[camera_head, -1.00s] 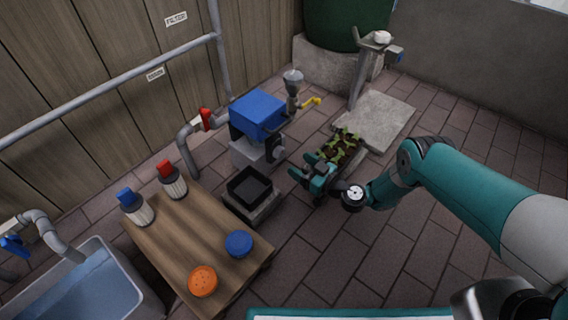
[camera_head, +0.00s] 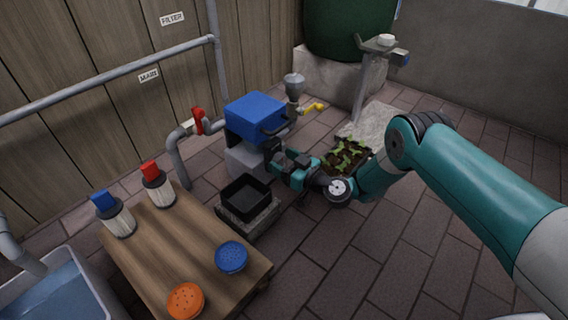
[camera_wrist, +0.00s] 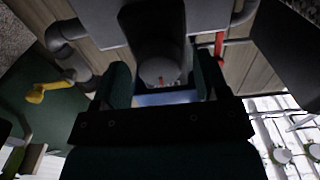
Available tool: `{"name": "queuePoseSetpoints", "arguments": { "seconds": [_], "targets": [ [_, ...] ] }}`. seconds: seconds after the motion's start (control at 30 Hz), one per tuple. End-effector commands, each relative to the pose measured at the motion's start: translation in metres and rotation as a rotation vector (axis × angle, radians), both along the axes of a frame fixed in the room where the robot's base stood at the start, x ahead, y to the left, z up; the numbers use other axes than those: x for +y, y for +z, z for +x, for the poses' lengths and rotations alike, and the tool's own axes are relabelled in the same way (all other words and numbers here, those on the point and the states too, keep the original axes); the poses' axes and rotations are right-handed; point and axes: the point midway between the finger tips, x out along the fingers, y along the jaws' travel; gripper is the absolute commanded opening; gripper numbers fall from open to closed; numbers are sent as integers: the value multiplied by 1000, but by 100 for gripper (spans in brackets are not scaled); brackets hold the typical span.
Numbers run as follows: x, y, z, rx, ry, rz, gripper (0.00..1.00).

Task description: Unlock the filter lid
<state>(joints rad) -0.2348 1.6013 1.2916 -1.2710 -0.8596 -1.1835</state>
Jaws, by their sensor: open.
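The filter is a box with a blue lid (camera_head: 256,112) on a grey block, near the middle of the head view. My gripper (camera_head: 276,160) is at the front of the filter, just below the lid's near right corner. In the wrist view, my open gripper (camera_wrist: 161,82) has its two dark teal fingers on either side of a round grey knob (camera_wrist: 158,68) with a small red mark. I cannot tell whether either finger touches it. In the head view, my gripper hides most of the filter's front and the knob.
A black tray (camera_head: 245,193) sits left of my gripper, and a seedling tray (camera_head: 348,155) stands to its right. A yellow-handled valve (camera_head: 314,107) and a red-handled valve (camera_head: 198,122) flank the filter. A wooden table (camera_head: 180,240) holds two filter cartridges and two discs.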

Motion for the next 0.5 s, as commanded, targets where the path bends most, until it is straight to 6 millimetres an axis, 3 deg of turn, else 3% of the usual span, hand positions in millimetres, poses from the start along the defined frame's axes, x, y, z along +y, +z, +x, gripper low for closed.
{"name": "queuePoseSetpoints", "arguments": {
  "seconds": [0.07,0.3,0.5],
  "targets": [
    [0,0,0,0,0,0,68],
    [0,0,0,0,0,0,20],
    [0,0,0,7,0,6,20]
  ]
}}
